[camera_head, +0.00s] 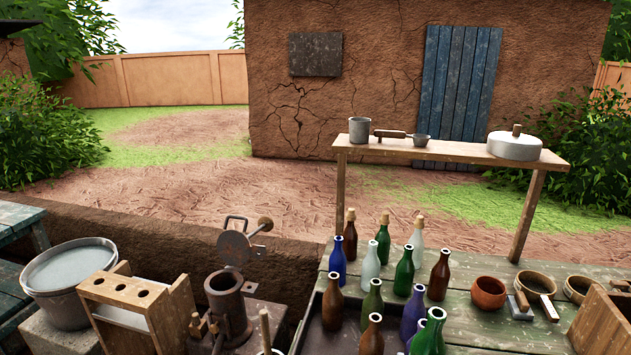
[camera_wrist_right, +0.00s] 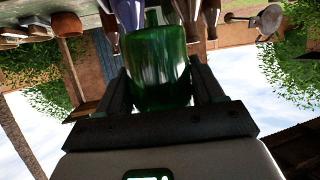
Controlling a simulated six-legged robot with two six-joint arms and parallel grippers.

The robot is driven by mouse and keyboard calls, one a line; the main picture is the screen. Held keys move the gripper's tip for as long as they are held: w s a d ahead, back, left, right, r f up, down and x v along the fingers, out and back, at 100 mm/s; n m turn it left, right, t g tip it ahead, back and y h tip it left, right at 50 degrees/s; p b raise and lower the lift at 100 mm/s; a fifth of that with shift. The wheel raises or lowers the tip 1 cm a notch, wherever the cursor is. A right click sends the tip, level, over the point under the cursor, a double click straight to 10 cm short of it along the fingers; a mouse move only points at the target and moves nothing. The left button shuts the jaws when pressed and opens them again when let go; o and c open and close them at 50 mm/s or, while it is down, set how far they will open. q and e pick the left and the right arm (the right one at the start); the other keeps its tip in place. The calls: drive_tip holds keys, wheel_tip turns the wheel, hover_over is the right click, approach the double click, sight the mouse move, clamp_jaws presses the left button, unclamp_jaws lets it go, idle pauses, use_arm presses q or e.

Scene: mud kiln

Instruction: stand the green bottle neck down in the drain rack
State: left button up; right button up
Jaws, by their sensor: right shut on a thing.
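My right gripper (camera_wrist_right: 160,92) is shut on a green glass bottle (camera_wrist_right: 157,65) in the right wrist view, one finger on each side of it. That view is upside down, and the bottle's neck cannot be made out there. In the head view a green bottle (camera_head: 430,338) stands at the bottom edge, cut off by the frame; I cannot tell for sure that it is the held one. The drain rack (camera_head: 133,292), a wooden stand with a row of three round holes in its top, is at the lower left, and its holes look empty. My left gripper is in neither view.
Several other bottles, among them a blue one (camera_head: 337,262) and a dark green one (camera_head: 404,272), crowd the green table (camera_head: 470,330). A metal bucket (camera_head: 70,275) and an iron device (camera_head: 229,305) flank the rack. Bowls (camera_head: 488,292) stand at right; a raised shelf (camera_head: 450,152) is behind.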

drive_tip(key=shift+f+b, duration=0.1)
drive_tip(key=shift+b, duration=0.2)
drive_tip(key=m+b, duration=1)
drive_tip(key=m, duration=0.5)
drive_tip(key=shift+f, duration=0.15)
drive_tip(key=shift+m+b, duration=0.45)
drive_tip(key=shift+m, duration=0.95)
drive_tip(key=shift+r, duration=0.3)
